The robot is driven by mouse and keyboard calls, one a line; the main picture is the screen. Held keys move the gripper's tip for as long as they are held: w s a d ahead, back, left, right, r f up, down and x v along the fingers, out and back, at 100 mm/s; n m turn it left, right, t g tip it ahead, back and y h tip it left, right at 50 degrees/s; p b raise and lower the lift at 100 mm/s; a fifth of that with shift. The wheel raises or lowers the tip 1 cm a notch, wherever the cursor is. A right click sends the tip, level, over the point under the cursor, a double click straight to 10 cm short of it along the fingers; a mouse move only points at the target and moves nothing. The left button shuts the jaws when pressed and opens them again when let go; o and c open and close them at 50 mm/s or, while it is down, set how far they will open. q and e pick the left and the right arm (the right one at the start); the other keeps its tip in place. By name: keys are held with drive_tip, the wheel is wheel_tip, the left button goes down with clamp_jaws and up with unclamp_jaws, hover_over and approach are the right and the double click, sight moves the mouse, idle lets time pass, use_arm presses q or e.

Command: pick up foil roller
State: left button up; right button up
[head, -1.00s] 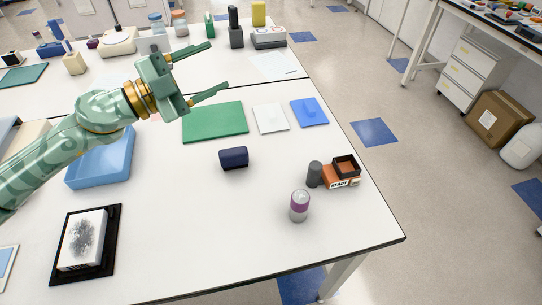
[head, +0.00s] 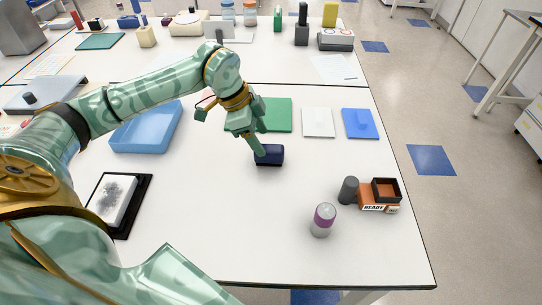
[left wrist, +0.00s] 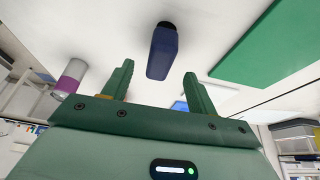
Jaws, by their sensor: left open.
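The foil roller appears to be the dark navy, rounded block (head: 270,157) lying on the white table in the middle of the head view. In the left wrist view the navy roller (left wrist: 162,52) shows ahead of the fingers, in the gap between them. My left gripper (head: 260,148) points down at the roller, and a finger covers part of its upper left edge. In the left wrist view my left gripper (left wrist: 158,70) is open with nothing held. Whether a finger touches the roller cannot be told. My right gripper is not in view.
A purple-banded can (head: 322,220), a dark cylinder (head: 348,190) and an orange box (head: 380,197) stand to the right. A green mat (head: 279,115), white pad (head: 318,122) and blue pad (head: 360,124) lie behind. A blue tray (head: 146,146) is left. Table before the roller is clear.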

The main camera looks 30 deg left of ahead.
sight(272, 155)
use_arm(q)
drive_tip(key=b+x, duration=0.1)
drive_tip(key=x, duration=0.7)
drive_tip(key=shift+w+b, duration=0.1)
drive_tip(key=shift+b, duration=0.2)
drive_tip(key=shift+r, duration=0.1)
drive_tip(key=c, duration=1.1)
